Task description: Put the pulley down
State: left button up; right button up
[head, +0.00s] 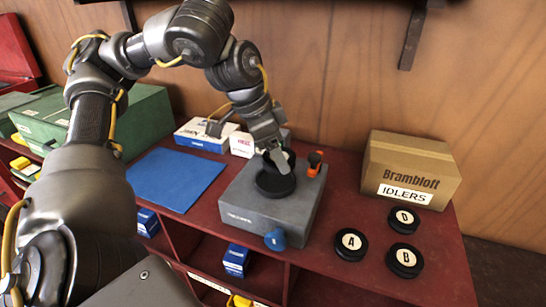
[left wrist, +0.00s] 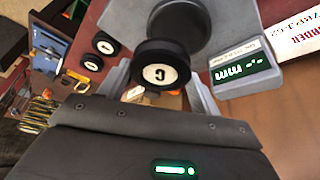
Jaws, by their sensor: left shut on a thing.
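My left gripper (head: 272,158) is shut on a black pulley marked C (left wrist: 160,68). The pulley sits between the fingers in the left wrist view, its white label facing that camera. The gripper is over the grey gauge block (head: 240,200), just above its round black plate (head: 276,184). The plate also shows behind the pulley in the left wrist view (left wrist: 180,22). In the head view the fingers partly hide the pulley, and I cannot tell whether it touches the plate. The gauge display (left wrist: 243,68) reads dashes and "mm". My right gripper is not in view.
Pulleys A (head: 351,244), B (head: 404,260) and D (head: 403,220) lie on the red bench at right. An IDLERS carton (head: 410,168) stands behind them. A bare blue mat (head: 175,178) lies left of the gauge. Small boxes (head: 204,134) stand behind; an orange-topped part (head: 315,162) is on the gauge.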

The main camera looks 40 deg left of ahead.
pick_arm(q)
jog(key=shift+w+a+f, duration=0.3)
jog(key=shift+a+f, duration=0.05)
jog(key=shift+f, duration=0.25)
jog(key=shift+w+a+f, duration=0.3)
jog(key=shift+a+f, duration=0.05)
jog(key=shift+f, duration=0.25)
jog(key=shift+a+f, duration=0.2)
jog(key=shift+f, duration=1.5)
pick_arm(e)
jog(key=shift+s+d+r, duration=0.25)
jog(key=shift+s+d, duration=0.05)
pick_arm(q)
jog(key=shift+d, duration=0.1)
jog(key=shift+f, duration=0.1)
jog(key=o, duration=1.2)
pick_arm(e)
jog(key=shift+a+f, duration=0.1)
